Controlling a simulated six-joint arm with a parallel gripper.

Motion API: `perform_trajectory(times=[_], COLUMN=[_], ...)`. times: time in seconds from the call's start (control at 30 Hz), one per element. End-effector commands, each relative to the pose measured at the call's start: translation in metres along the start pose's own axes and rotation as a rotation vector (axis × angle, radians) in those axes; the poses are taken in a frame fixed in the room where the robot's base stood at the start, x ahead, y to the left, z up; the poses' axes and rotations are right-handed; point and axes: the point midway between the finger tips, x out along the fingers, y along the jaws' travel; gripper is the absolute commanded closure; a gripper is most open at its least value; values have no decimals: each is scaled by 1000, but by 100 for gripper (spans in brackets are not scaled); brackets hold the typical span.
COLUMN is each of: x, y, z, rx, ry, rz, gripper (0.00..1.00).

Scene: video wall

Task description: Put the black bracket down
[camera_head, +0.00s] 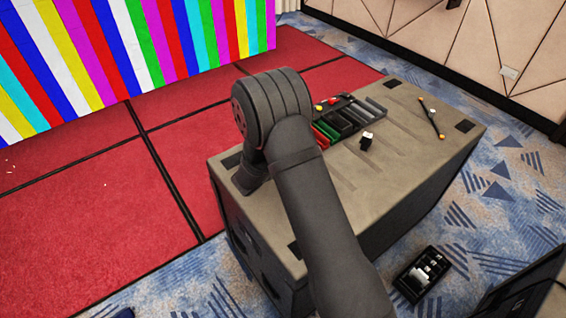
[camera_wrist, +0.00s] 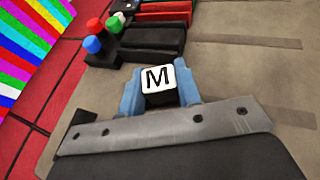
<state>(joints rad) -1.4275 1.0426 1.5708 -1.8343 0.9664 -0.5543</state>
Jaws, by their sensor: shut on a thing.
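My gripper (camera_wrist: 160,92) shows in the wrist view with its two blue fingers closed on a small dark piece with a white face marked with a black M (camera_wrist: 158,77). I take this piece to be the black bracket, though only its end shows. It is held over or on the beige case top (camera_head: 390,165); I cannot tell whether it touches. In the head view my arm hides the gripper and the held piece. Another small black piece with a white top (camera_head: 366,141) lies on the case, right of my arm.
A black rack (camera_head: 340,122) with red, green and grey modules and coloured knobs stands on the case, beyond the gripper in the wrist view. A thin dark tool (camera_head: 433,119) lies at right. A black tray (camera_head: 422,273) is on the floor. The case's right part is mostly clear.

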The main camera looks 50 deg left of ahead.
Motion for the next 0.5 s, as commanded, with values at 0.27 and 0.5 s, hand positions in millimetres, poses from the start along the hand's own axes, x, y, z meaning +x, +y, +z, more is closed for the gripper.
perform_trajectory(times=[0.27, 0.5], x=[9, 10], y=[0, 0], z=[-20, -22], rx=[0, -1], ry=[-2, -1], rz=[0, 0], gripper=[99, 99])
